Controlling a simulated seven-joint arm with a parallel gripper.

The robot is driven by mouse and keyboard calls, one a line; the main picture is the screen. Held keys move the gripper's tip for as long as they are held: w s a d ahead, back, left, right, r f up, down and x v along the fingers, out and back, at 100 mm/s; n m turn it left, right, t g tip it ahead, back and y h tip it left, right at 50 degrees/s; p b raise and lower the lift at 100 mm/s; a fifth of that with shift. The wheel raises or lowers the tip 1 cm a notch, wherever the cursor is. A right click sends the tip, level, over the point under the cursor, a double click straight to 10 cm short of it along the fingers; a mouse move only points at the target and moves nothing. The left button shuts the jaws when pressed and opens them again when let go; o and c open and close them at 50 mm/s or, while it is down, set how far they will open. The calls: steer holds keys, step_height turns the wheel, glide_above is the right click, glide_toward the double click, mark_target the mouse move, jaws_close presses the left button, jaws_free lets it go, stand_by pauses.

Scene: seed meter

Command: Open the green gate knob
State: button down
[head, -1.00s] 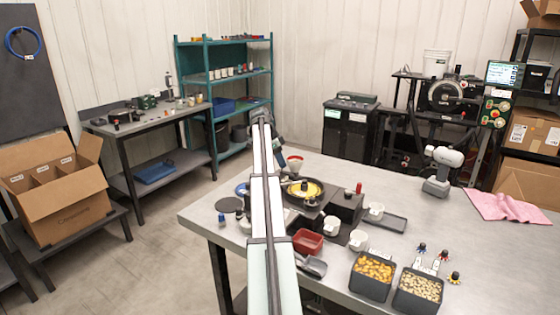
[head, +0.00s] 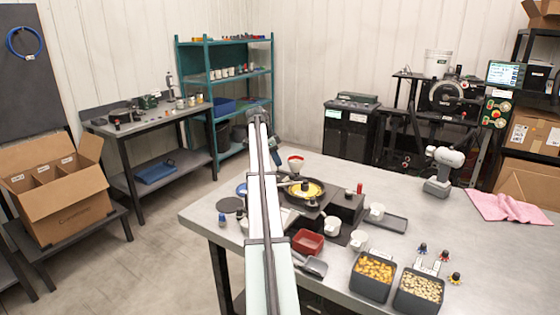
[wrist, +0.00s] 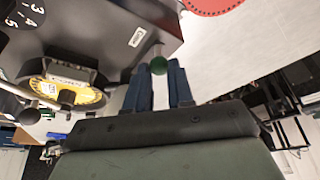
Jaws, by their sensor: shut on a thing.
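The green gate knob (wrist: 158,66) is a small green ball on a short pale stem, at the edge of the dark grey seed meter housing (wrist: 100,25) in the wrist view. My gripper (wrist: 159,76) has its two blue fingers on either side of the knob and is shut on it. In the head view my own arm covers the knob, and only part of the gripper shows beyond the arm. The meter's yellow disc (head: 306,190) shows right of my arm; it also appears in the wrist view (wrist: 68,90).
A black-and-white dial (wrist: 20,12) and a dark ball-ended lever (wrist: 28,115) are near the gripper. On the table are a red tray (head: 307,241), white cups (head: 358,240), seed bins (head: 371,275) and a pink cloth (head: 505,207).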

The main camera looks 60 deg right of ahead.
steer(key=c, duration=1)
jaws_free()
steer(key=shift+r, duration=0.1)
steer(key=v, duration=1.3)
steer(key=shift+w+a+r, duration=0.1)
steer(key=shift+a+r, duration=0.05)
steer(key=shift+r, duration=0.15)
